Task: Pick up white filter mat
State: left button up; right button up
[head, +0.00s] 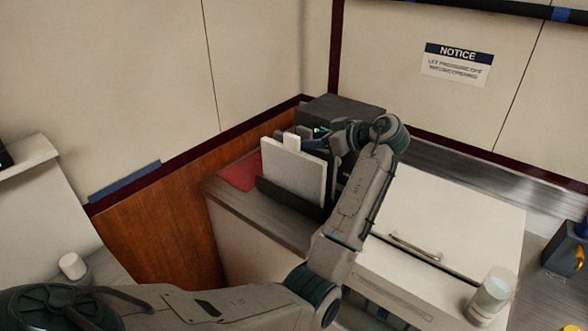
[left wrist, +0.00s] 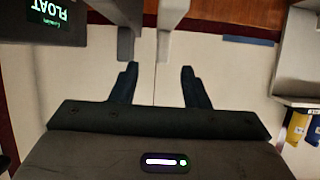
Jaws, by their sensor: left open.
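The white filter mat (head: 292,174) is a pale upright slab with a small tab on top. It stands in a dark holder (head: 289,199) on the counter, with a greyer slab close behind it. My left gripper (head: 314,143) reaches over from the right beside the mat's upper part, partly hidden by its own wrist. In the left wrist view its two dark fingers (left wrist: 159,85) are apart with nothing between them. A narrow pale edge, probably the mat's tab (left wrist: 165,30), lies ahead within the finger gap. A grey piece (left wrist: 127,30) lies ahead of the left-hand finger.
A dark device (head: 343,110) with a green display stands behind the holder. A red mat (head: 240,172) lies left of it. A white cabinet with a handle (head: 415,247) and a translucent cup (head: 490,294) are at the right. A notice hangs on the back wall.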

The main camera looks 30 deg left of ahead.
aim_at(299, 139)
pick_arm(q)
jog(key=a, duration=0.1)
jog(key=s+a+p, duration=0.1)
jog(key=a, duration=0.1)
jog(key=shift+f, duration=0.2)
jog(key=shift+w+a+f, duration=0.15)
jog(key=shift+a, duration=0.1)
jog(key=p+x, duration=0.3)
jog(key=x, duration=0.1)
jog(key=shift+w+a, duration=0.1)
jog(key=shift+w, duration=0.2)
jog(key=shift+a+f, duration=0.15)
jog(key=shift+a, duration=0.2)
jog(key=shift+f, duration=0.1)
jog(key=shift+c, duration=0.4)
grip_shut()
pick_arm(e)
jog(key=s+r, duration=0.1)
jog(key=r, duration=0.1)
jog(key=s+r, duration=0.1)
jog(key=r, duration=0.1)
jog(key=shift+s+d, duration=0.25)
jog(key=shift+s, duration=0.05)
